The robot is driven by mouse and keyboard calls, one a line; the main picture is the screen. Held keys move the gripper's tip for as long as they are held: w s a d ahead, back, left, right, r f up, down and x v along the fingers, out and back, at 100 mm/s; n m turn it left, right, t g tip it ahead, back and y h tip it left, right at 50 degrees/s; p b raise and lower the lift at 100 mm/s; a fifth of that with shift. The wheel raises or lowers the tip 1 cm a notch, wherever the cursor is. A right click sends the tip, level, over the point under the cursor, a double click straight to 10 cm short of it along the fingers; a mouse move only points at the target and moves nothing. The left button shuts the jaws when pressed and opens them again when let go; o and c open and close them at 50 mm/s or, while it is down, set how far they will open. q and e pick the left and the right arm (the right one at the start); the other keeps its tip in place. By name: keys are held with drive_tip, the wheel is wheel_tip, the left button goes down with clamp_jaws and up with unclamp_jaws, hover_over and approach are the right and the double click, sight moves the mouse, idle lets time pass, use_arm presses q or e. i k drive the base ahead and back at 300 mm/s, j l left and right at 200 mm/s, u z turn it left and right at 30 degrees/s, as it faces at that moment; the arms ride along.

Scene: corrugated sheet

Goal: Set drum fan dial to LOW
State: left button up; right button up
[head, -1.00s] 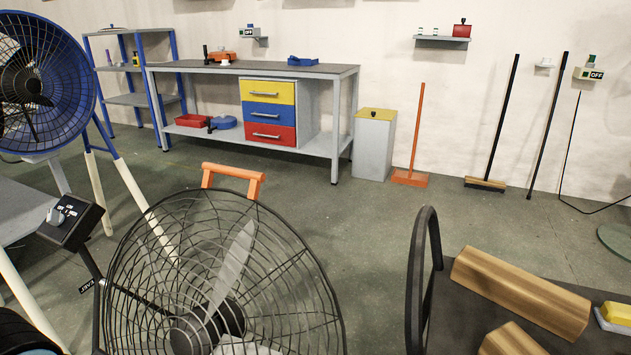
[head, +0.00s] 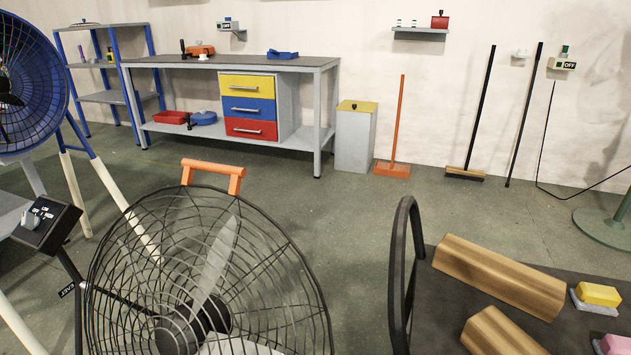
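A large black wire-cage drum fan (head: 205,275) with an orange handle (head: 212,172) stands in the lower left foreground. A black control box (head: 47,228) with a grey dial (head: 31,218) and small white lettering sits on a post at the left edge. The lettering is too small to read surely, so I cannot tell the dial's setting. A small tag on the post below carries white letters. A blue fan (head: 28,85) on white and blue legs is cut off at the upper left. Neither of my grippers shows in the head view.
A dark cart (head: 440,292) with a black rail, wooden blocks (head: 497,275) and a yellow sponge (head: 599,294) stands at the lower right. A workbench (head: 232,65) with coloured drawers, a bin (head: 354,145) and brooms line the wall. The middle floor is clear.

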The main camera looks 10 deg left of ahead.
sight(29, 220)
drive_tip(key=j+u, duration=0.1)
drive_tip(key=u, duration=0.35)
drive_tip(key=j+u, duration=0.1)
drive_tip(key=u, duration=0.35)
drive_tip(key=j+u, duration=0.1)
drive_tip(key=u, duration=0.4)
drive_tip(key=i+j+u, duration=0.1)
drive_tip(key=u, duration=0.35)
